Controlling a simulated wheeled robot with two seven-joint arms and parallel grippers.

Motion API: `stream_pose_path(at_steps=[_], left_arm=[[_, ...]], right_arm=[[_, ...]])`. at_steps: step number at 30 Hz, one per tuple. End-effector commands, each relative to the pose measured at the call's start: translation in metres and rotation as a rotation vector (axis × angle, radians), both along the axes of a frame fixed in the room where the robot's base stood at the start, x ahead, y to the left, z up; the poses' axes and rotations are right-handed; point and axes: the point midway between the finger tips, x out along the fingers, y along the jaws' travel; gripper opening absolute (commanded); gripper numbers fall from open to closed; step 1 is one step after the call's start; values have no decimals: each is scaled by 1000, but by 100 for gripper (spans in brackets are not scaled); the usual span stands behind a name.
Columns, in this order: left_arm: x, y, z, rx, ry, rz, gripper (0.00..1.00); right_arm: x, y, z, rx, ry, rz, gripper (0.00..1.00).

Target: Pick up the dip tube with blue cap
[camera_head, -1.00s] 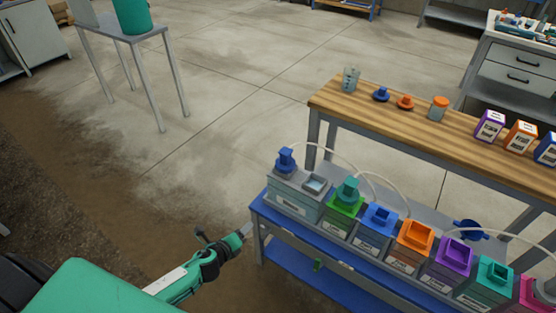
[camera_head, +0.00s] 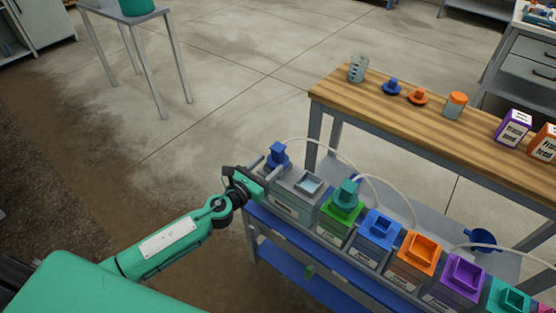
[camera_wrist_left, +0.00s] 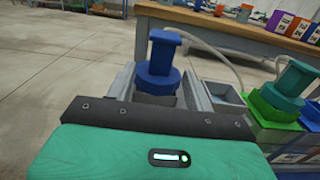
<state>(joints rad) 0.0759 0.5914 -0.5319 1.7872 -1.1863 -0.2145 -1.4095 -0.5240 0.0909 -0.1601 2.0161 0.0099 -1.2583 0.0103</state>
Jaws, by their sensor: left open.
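In the left wrist view the left gripper (camera_wrist_left: 160,85) has a finger on each side. My right gripper is not in view.
A teal-capped dip tube (camera_head: 346,195) stands in the green tank (camera_head: 340,218) to the right. More coloured tanks follow along the blue skid shelf (camera_head: 280,232). A wooden bench (camera_head: 440,125) with small parts stands behind. Open floor lies to the left.

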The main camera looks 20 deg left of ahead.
Motion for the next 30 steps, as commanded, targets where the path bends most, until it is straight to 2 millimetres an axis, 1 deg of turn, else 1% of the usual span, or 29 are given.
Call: stream_pose_path(at_steps=[1,3,8,10,14,19,23,29,30], left_arm=[[6,-2,1,-1,-1,0,53],[12,-5,1,-1,-1,0,53],[18,-7,0,-1,1,-1,53],[24,-9,0,-2,0,0,53],[42,-15,1,-3,-1,1,53],[62,-23,0,-2,0,0,53],[68,-25,-1,-2,2,-1,53],[68,-25,-1,-2,2,-1,53],[68,-25,-1,-2,2,0,45]], right_arm=[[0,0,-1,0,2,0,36],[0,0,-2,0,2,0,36],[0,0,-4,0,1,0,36],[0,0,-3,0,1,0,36],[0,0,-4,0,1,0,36],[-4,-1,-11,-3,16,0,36],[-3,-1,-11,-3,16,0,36],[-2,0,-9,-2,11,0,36],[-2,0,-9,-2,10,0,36]])
